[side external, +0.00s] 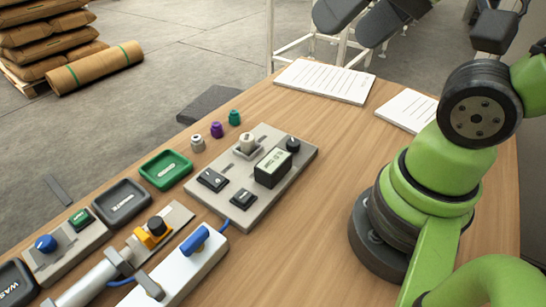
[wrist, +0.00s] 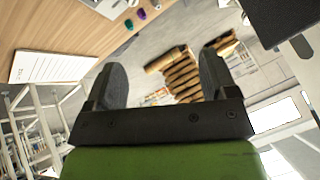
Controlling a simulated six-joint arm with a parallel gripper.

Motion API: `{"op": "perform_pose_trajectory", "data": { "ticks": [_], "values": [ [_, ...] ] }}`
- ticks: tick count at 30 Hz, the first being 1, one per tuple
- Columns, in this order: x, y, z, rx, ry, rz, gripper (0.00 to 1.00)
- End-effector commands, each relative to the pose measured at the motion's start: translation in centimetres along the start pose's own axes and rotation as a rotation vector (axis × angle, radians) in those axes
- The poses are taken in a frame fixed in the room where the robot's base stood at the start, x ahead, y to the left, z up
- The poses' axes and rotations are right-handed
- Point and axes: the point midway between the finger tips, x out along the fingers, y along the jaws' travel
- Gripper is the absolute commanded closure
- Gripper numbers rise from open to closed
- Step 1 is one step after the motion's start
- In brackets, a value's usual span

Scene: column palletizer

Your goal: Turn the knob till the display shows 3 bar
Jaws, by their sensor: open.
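A grey control panel (side external: 240,205) lies on the wooden table in the side external view. It carries a small display (side external: 272,168) in a dark housing, whose reading is too small to make out. A black round knob (side external: 293,145) sits beside the display, at the panel's right end. A pale cylindrical part (side external: 247,142) stands on the panel's far side. My gripper (side external: 347,28) is at the top edge, high and away from the panel. Its two dark fingers also show in the wrist view (wrist: 160,62), spread apart with nothing between them. The panel is hardly visible there.
Other fittings stand left of the panel: a blue knob (side external: 45,243), an orange valve (side external: 152,237) and a blue lever (side external: 195,240). A green tray (side external: 166,170), dark trays and small jars (side external: 216,130) line the far edge. Paper sheets (side external: 325,82) lie behind. The table right of the panel is clear.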

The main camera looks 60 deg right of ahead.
Motion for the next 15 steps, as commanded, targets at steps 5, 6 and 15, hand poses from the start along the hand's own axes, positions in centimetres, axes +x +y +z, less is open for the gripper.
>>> {"op": "perform_pose_trajectory", "data": {
  "ticks": [5, 6, 15],
  "values": [
    [0.0, 0.0, 0.0, 0.000, 0.000, 0.000, 0.21],
    [0.0, 0.0, 0.0, 0.000, 0.000, 0.000, 0.28],
    [3.0, 1.1, -2.5, -0.104, -0.100, 0.101, 0.56]
  ]
}}
